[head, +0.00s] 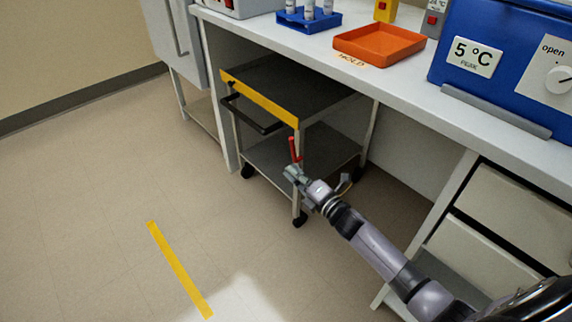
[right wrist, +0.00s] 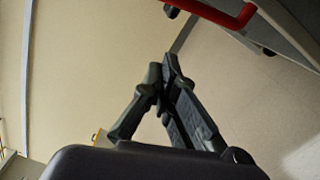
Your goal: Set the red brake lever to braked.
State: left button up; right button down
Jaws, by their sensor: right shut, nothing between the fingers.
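The red brake lever (head: 294,149) sticks up at the near corner post of the cart (head: 262,98), close to upright with a slight tilt in the head view. In the right wrist view the red lever (right wrist: 215,13) crosses the top edge, ahead of the fingertips. My right gripper (head: 290,172) is just below the lever in the head view, with its fingers together. In the right wrist view the right gripper (right wrist: 165,75) is shut and empty, with a gap between it and the lever. My left gripper is not in view.
The cart stands under the white bench (head: 410,85), with a black handle (head: 250,118) at its left end. An orange tray (head: 378,42) and a blue box (head: 500,80) are on the bench. Drawers (head: 515,210) stand at the right. The floor at left is clear, with a yellow strip (head: 180,268).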

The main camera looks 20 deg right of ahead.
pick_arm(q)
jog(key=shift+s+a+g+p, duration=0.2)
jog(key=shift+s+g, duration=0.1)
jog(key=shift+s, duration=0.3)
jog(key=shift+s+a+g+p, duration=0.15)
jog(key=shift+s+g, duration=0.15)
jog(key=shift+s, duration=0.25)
pick_arm(e)
jog(key=v, duration=0.5)
jog(key=shift+s, duration=0.1)
